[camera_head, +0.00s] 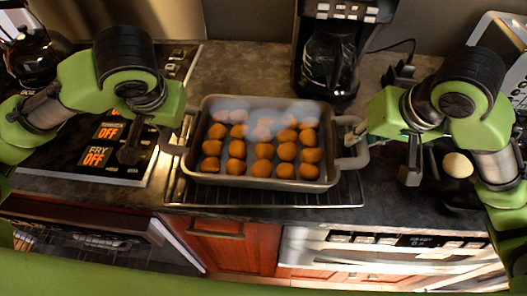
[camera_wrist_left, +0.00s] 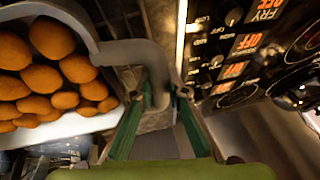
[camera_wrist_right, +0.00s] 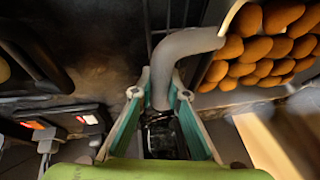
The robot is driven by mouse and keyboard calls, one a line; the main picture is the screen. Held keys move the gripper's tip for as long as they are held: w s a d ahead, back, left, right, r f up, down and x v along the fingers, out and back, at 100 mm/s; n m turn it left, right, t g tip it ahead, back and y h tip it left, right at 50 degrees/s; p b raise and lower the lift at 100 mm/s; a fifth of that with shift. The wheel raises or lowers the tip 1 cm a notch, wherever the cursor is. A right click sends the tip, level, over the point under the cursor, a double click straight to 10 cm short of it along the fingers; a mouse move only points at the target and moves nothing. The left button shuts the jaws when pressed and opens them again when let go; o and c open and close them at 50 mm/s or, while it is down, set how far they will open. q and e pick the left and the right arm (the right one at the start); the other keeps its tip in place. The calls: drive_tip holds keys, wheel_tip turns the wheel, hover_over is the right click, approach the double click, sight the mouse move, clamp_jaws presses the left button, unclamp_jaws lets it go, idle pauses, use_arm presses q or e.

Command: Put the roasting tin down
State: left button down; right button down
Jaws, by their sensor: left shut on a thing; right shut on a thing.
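The grey roasting tin (camera_head: 262,182) holds rows of round brown balls (camera_head: 263,151), with pale haze over the back rows. It is level over a wire rack (camera_head: 348,190) on the dark counter. I cannot tell whether its base touches the rack. My left gripper (camera_head: 177,143) is shut on the tin's left handle, which shows between the fingers in the left wrist view (camera_wrist_left: 158,90). My right gripper (camera_head: 352,140) is shut on the right handle, seen in the right wrist view (camera_wrist_right: 160,88).
A stove panel (camera_head: 100,145) lies left of the rack. A coffee maker (camera_head: 330,60) stands behind the tin. A dark pan (camera_head: 462,195) with a pale round thing (camera_head: 457,165) is at right. An open drawer or door (camera_head: 95,240) is below left.

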use_arm(q)
drive_tip(key=shift+f, duration=0.25)
use_arm(e)
drive_tip(key=shift+f, duration=0.25)
use_arm(q)
drive_tip(key=c, duration=2)
unclamp_jaws()
use_arm(e)
drive_tip(key=c, duration=2)
unclamp_jaws()
use_arm(q)
drive_tip(key=shift+s, duration=0.15)
use_arm(e)
drive_tip(key=shift+s, duration=0.15)
use_arm(q)
drive_tip(key=shift+r, duration=0.1)
drive_tip(key=shift+d+r, duration=0.1)
drive_tip(key=shift+r, duration=0.4)
drive_tip(key=v, duration=1.1)
drive_tip(key=shift+s+f, duration=0.1)
use_arm(e)
drive_tip(key=v, duration=1.2)
drive_tip(key=shift+r, duration=0.1)
